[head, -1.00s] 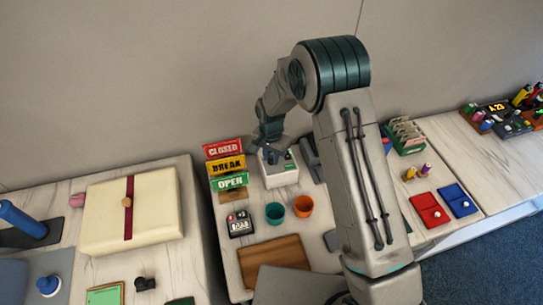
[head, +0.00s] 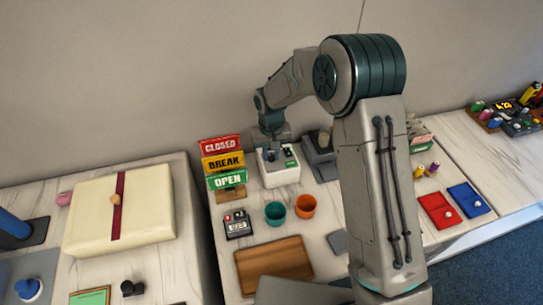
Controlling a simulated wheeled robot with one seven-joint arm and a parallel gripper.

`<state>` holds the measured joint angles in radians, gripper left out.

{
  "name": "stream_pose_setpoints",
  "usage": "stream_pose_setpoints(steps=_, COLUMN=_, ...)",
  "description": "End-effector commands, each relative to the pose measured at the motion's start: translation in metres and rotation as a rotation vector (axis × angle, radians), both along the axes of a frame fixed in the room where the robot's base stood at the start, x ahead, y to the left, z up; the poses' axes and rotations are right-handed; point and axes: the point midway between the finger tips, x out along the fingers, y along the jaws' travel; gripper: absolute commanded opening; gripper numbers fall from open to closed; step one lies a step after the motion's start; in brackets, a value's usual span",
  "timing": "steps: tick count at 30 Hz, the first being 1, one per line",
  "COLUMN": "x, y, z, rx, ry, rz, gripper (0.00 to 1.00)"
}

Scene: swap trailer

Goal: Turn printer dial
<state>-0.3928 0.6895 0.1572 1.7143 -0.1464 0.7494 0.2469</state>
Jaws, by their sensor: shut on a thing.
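The printer is most likely the small white box (head: 279,178) at the back of the middle table, with a dark top and a green patch. My gripper (head: 273,155) points down over the left part of its top, and its fingertips are small and dark in the head view. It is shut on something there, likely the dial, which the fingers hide. I cannot make out the dial's angle.
A stacked sign (head: 223,166) reading CLOSED, BREAK and OPEN stands just left of the white box. A dark grey device (head: 321,160) stands to its right. Teal (head: 275,212) and orange (head: 305,206) cups, a black label block (head: 238,224) and a wooden board (head: 274,265) lie in front.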

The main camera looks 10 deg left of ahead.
Motion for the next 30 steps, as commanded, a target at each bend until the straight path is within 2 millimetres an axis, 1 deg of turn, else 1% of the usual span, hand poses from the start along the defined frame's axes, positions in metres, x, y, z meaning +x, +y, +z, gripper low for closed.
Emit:
stream_pose_setpoints(steps=3, x=0.0007, y=-0.0002, z=-0.0007, rx=0.001, ry=-0.002, rz=0.062, gripper=0.0)
stream_pose_setpoints(steps=10, x=0.0007, y=-0.0001, z=0.0005, rx=0.001, ry=-0.002, rz=0.137, gripper=0.0)
stream_pose_setpoints(steps=26, x=0.0008, y=-0.0001, z=0.0012, rx=0.001, ry=-0.002, rz=0.16, gripper=0.0)
stream_pose_setpoints(steps=27, x=0.0008, y=-0.0001, z=0.0012, rx=0.001, ry=-0.002, rz=0.16, gripper=0.3)
stream_pose_setpoints(steps=28, x=0.0008, y=-0.0001, z=0.0012, rx=0.001, ry=-0.002, rz=0.16, gripper=0.38)
stream_pose_setpoints(steps=29, x=0.0008, y=-0.0001, z=0.0011, rx=0.001, ry=-0.002, rz=0.16, gripper=0.43)
stream_pose_setpoints(steps=30, x=0.0007, y=-0.0001, z=0.001, rx=0.001, ry=-0.002, rz=0.16, gripper=0.43)
